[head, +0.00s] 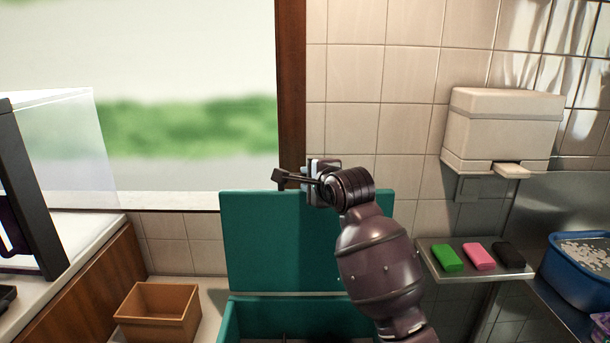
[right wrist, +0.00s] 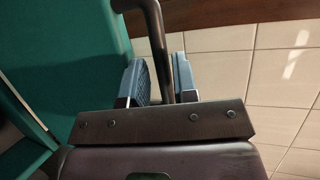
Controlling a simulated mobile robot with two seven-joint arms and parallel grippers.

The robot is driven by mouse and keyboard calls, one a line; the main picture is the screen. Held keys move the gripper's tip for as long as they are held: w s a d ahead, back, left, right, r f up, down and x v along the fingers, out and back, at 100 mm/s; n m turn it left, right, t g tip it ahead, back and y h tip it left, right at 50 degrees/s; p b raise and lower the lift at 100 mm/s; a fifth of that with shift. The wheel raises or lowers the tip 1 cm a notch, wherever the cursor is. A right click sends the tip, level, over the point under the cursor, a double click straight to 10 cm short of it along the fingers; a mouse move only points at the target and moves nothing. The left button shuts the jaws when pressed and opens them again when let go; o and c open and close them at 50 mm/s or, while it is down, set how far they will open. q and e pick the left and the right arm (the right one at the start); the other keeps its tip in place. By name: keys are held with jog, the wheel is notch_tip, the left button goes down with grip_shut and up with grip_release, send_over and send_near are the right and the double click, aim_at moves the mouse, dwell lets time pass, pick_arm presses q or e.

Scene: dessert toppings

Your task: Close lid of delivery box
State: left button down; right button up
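The delivery box (head: 245,315) is teal and stands at the bottom middle of the head view, cut off by the lower edge. Its lid (head: 268,245) is open and stands upright behind the box. My right gripper (head: 316,170) is above the lid's top edge, and my right arm hides the lid's right part. The lid (right wrist: 55,45) fills the left of that view, beside the fingers. My left gripper is not seen.
A brown open container (head: 158,314) stands left of the box. On the right, a small shelf (head: 472,266) holds green, pink and black blocks near my arm. A beige dispenser (head: 503,125) hangs above it. A blue tub (head: 580,280) is at far right.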

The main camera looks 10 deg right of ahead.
aim_at(305, 176)
jog(key=shift+x, duration=1.55)
grip_shut()
